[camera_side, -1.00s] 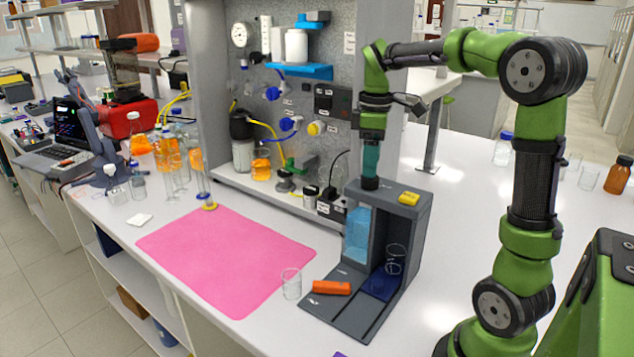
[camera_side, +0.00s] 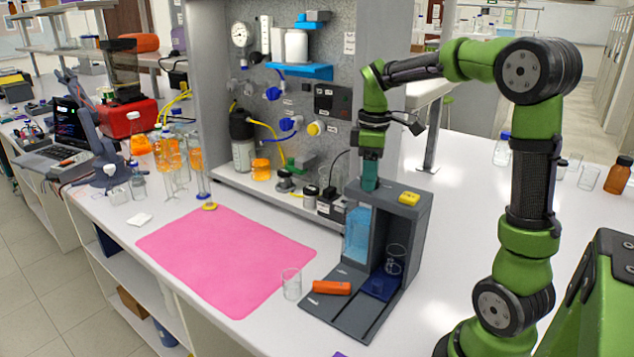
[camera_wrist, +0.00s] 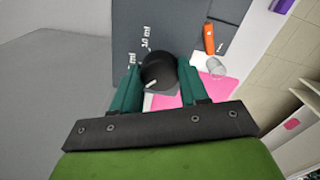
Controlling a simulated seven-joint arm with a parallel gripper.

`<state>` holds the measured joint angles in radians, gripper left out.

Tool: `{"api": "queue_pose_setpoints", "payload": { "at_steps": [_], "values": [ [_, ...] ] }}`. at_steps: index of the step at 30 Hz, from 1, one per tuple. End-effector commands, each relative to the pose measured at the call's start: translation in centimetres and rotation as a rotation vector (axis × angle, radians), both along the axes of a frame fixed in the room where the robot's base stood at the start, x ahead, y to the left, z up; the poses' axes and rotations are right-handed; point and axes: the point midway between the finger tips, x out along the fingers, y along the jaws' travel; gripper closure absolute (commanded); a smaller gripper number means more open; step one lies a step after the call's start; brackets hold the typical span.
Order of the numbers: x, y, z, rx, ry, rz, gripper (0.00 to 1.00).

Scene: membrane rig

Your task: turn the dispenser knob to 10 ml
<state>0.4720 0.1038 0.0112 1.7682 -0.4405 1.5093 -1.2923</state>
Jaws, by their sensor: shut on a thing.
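The dispenser (camera_side: 419,232) is a grey stand with a clear blue tank at its left side. Its black round knob (camera_wrist: 158,72) shows in the wrist view, with a short white mark on the side toward my palm. White labels are printed beyond the knob: "10 ml" (camera_wrist: 147,38) and, left of it, another ml label (camera_wrist: 130,60) whose number is hard to read. My gripper (camera_wrist: 158,64) has its green fingers on both sides of the knob, shut on it. In the side view my gripper (camera_side: 369,186) points down at the dispenser top and hides the knob.
A glass (camera_side: 396,262) stands in the dispenser bay. Another glass (camera_side: 291,284) stands beside the base, near the pink mat (camera_side: 225,260). The instrument panel (camera_side: 335,75) rises behind.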

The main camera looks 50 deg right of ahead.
Motion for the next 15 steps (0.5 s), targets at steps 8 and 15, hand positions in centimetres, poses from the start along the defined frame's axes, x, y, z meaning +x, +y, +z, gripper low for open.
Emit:
{"api": "queue_pose_setpoints", "payload": {
  "at_steps": [8, 15],
  "values": [
    [0.02, 0.00, 0.04, -0.001, 0.000, -0.031, 0.87],
    [0.04, 0.02, 0.06, -0.002, -0.002, -0.160, 0.87]
  ]
}}
